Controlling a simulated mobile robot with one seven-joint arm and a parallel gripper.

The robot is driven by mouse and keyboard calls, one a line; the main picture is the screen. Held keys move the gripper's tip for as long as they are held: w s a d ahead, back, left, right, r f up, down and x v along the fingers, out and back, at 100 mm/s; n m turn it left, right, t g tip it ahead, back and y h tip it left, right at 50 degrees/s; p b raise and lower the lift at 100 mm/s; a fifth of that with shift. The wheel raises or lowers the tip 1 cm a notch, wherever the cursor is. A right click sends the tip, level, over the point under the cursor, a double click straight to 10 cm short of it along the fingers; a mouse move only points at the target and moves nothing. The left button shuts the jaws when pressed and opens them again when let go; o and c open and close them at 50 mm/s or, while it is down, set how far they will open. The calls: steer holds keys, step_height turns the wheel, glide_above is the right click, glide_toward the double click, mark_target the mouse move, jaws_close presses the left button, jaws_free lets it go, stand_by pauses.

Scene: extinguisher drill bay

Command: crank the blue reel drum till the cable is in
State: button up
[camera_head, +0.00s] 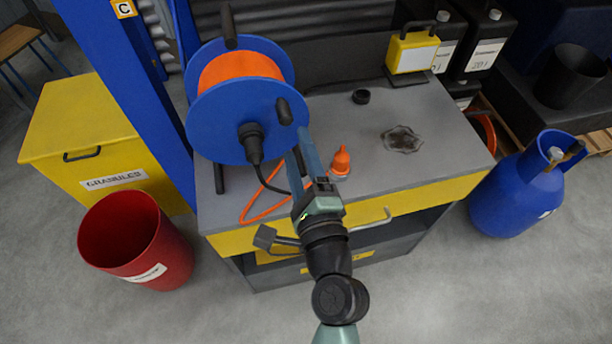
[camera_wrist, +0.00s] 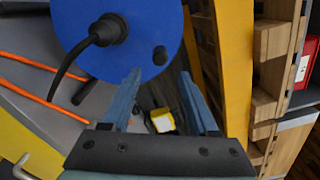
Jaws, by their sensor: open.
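The blue reel drum (camera_head: 222,118) stands upright on the grey bench top, with orange cable (camera_head: 240,68) wound between its flanges. A black crank knob (camera_head: 284,111) sticks out near the rim of its front face; it also shows in the wrist view (camera_wrist: 160,55). A black plug with a dark lead (camera_head: 252,139) is at the drum's centre. A length of loose orange cable (camera_head: 262,207) lies on the bench top below the drum. My gripper (camera_head: 305,150) is open and empty, close to the knob but apart from it. In the wrist view its fingers (camera_wrist: 165,98) are spread below the knob.
The workbench (camera_head: 350,115) carries an orange-topped small item (camera_head: 341,162), a black ring (camera_head: 361,96), a yellow box (camera_head: 412,52) and a dark stain. A red bin (camera_head: 135,240) stands left and a blue gas cylinder (camera_head: 515,190) right. A blue post (camera_head: 130,80) rises beside the drum.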

mark_target(288, 122)
steer(key=b+v, duration=0.1)
steer(key=v, duration=0.4)
steer(key=shift+s, duration=0.1)
steer(key=w+a+n, duration=0.1)
steer(key=w+n, duration=0.3)
steer(key=n, duration=0.2)
steer(key=w+a+n+b, duration=0.1)
steer(key=w+n, duration=0.3)
steer(key=n, duration=0.2)
steer(key=w+a+n, duration=0.2)
steer(key=w+n, duration=0.3)
steer(key=n, duration=0.1)
steer(key=shift+a+r+b, duration=0.1)
steer(key=shift+r+b, duration=0.1)
steer(key=shift+b, duration=0.15)
jaws_close()
stand_by(1.4)
